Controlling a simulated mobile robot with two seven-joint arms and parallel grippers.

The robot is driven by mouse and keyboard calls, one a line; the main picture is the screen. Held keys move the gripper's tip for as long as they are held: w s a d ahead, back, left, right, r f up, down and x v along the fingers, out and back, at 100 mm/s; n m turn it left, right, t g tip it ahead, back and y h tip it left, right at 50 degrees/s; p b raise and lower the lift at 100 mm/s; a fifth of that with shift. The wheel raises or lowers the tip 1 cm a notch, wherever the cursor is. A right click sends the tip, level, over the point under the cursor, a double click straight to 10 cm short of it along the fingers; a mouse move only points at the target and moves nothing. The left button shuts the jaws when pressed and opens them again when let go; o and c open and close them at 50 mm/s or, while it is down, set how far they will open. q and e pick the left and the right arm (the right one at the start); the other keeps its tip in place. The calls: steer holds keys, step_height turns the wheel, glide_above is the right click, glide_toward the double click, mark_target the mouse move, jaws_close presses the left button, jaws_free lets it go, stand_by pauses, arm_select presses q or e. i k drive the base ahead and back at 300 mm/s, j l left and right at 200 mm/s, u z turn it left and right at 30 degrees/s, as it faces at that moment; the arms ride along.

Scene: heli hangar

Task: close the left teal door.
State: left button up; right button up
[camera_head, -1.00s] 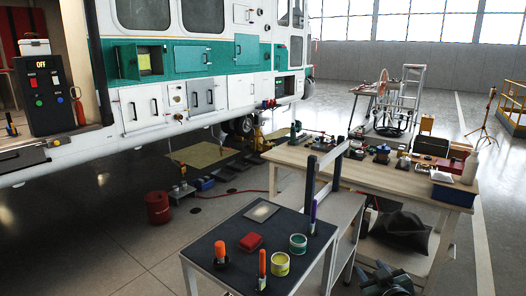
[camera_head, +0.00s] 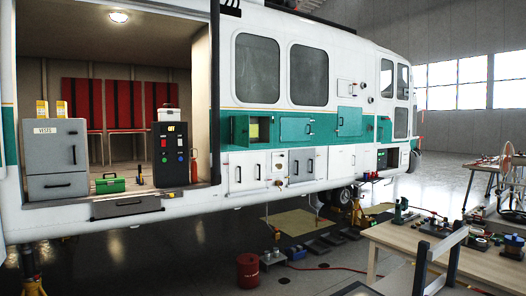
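The left teal door (camera_head: 240,130) is on the helicopter's teal stripe, below the large side windows. It stands open, swung out at the left side of its compartment (camera_head: 261,129), and a yellowish thing shows inside. To its right, a wider teal panel (camera_head: 297,129) with a handle lies flush with the side. Neither of my grippers is in view.
The helicopter's open cabin (camera_head: 110,120) at left holds a grey cabinet (camera_head: 55,160), a green toolbox (camera_head: 110,184) and a black control box (camera_head: 168,155). A red drum (camera_head: 248,271) stands on the floor below. A wooden workbench (camera_head: 400,240) is at lower right.

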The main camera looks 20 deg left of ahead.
mark_target(240, 124)
steer(key=i+j, duration=0.15)
steer(key=j, duration=0.2)
steer(key=i+j, duration=0.2)
steer(key=j, duration=0.2)
steer(key=i+j, duration=0.15)
steer(key=j, duration=0.2)
steer(key=i+j, duration=0.15)
steer(key=j, duration=0.25)
steer(key=i+j, duration=0.15)
steer(key=j, duration=0.2)
steer(key=i+j, duration=0.2)
steer(key=j, duration=0.2)
steer(key=i+j, duration=0.15)
steer(key=j, duration=0.2)
steer(key=i+j, duration=0.15)
steer(key=j, duration=0.25)
steer(key=i+j+u, duration=0.1)
steer(key=i+j, duration=0.8)
steer(key=i+l, duration=0.1)
steer(key=i, duration=0.6)
steer(key=i+l, duration=0.1)
steer(key=i, duration=0.6)
